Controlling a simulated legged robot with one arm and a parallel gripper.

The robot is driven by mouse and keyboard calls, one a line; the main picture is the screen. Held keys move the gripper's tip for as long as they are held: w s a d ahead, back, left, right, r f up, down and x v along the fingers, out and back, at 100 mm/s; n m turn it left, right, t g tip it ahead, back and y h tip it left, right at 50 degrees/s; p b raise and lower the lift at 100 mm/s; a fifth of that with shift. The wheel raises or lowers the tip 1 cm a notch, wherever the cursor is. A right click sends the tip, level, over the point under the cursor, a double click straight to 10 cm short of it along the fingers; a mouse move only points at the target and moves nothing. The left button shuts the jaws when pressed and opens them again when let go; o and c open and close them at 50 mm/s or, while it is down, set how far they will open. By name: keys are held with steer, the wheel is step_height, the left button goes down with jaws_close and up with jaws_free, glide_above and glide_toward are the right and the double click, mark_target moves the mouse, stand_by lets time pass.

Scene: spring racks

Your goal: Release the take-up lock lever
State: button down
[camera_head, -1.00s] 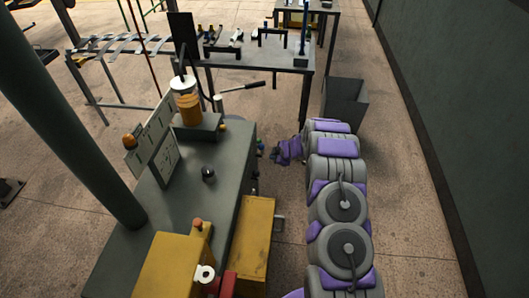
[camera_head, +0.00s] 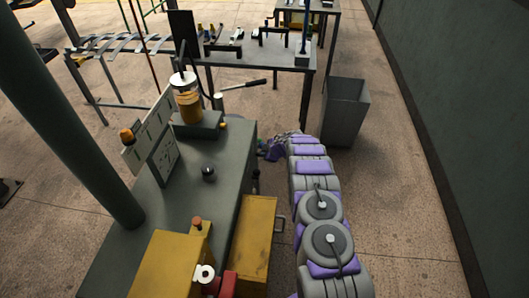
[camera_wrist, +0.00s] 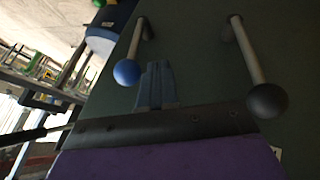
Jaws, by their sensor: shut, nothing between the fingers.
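My gripper (camera_wrist: 155,85) is shut and empty in the wrist view, its fingertips pointing at a dark green panel (camera_wrist: 190,60). A lever with a blue ball knob (camera_wrist: 127,72) stands just left of the fingertips, close to them; I cannot tell if they touch. A second lever with a black ball knob (camera_wrist: 267,100) stands further right, apart from the fingers. I cannot tell which is the take-up lock lever. In the head view my wrist is beside the right side of the green cabinet (camera_head: 190,215); the fingers are too small to make out there.
A yellow box (camera_head: 255,240) sits on the cabinet's near right side. A long handle with a black grip (camera_head: 242,86) sticks out at its far end. A grey bin (camera_head: 345,110) stands right of my arm, and a work table (camera_head: 290,58) is behind.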

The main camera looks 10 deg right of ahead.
steer(key=shift+w+r, duration=0.1)
steer(key=shift+w, duration=0.65)
